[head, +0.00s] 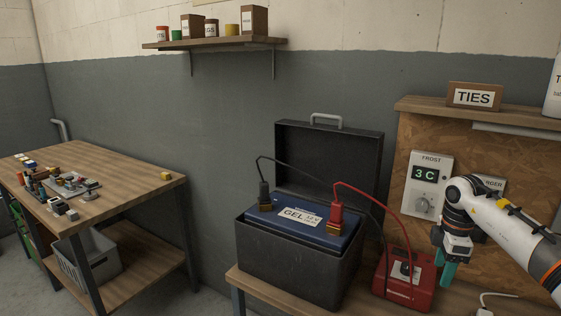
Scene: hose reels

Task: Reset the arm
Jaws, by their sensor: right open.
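My right arm comes in from the right edge. Its gripper (448,272) points down with teal fingers, in front of the wooden board and just right of the red box. It is open, with nothing seen between the fingers. My left gripper is not in view.
An open black case (290,262) holds a blue GEL battery (290,217) with black and red clamps. Their cables run toward a red box (404,282) close to my right gripper. A FROST unit (425,183) and TIES box (474,97) are behind. A cluttered workbench (130,180) stands left.

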